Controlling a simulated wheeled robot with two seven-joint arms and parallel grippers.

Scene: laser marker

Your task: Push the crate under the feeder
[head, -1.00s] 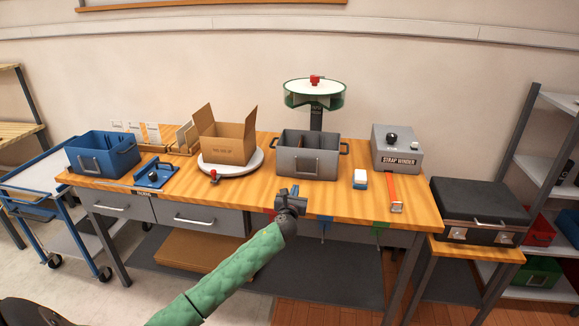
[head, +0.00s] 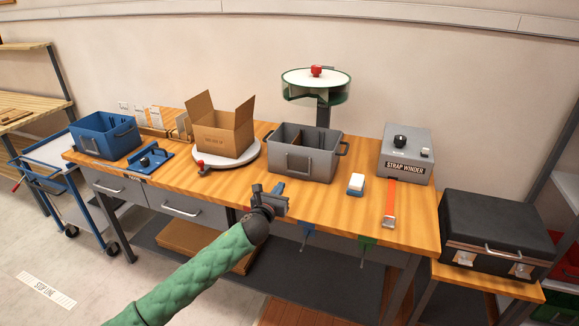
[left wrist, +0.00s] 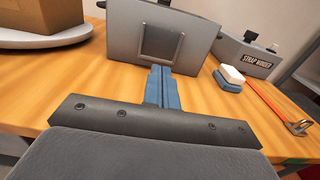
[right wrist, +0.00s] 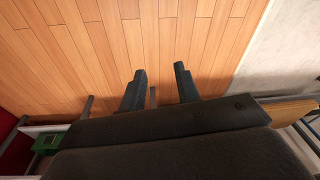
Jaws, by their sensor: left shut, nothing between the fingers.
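The grey crate (head: 297,165) stands on the wooden bench, its front plate facing me, with a dark divider inside. The feeder (head: 316,88), a round green hopper with a white top and red knob, stands on a dark post behind the crate. My left gripper (head: 277,190) is shut and empty near the bench's front edge, just in front of the crate. In the left wrist view its blue fingers (left wrist: 160,86) point at the crate's front (left wrist: 161,42); I cannot tell whether they touch. My right gripper (right wrist: 160,72) is open and empty above the plank floor.
Left of the crate, an open carton (head: 222,135) sits on a white turntable (head: 240,158). A blue crate (head: 105,135) is farther left. A white-and-blue block (head: 356,184) and the strap winder (head: 405,155) are to the right. A black case (head: 497,230) stands on a side stand.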

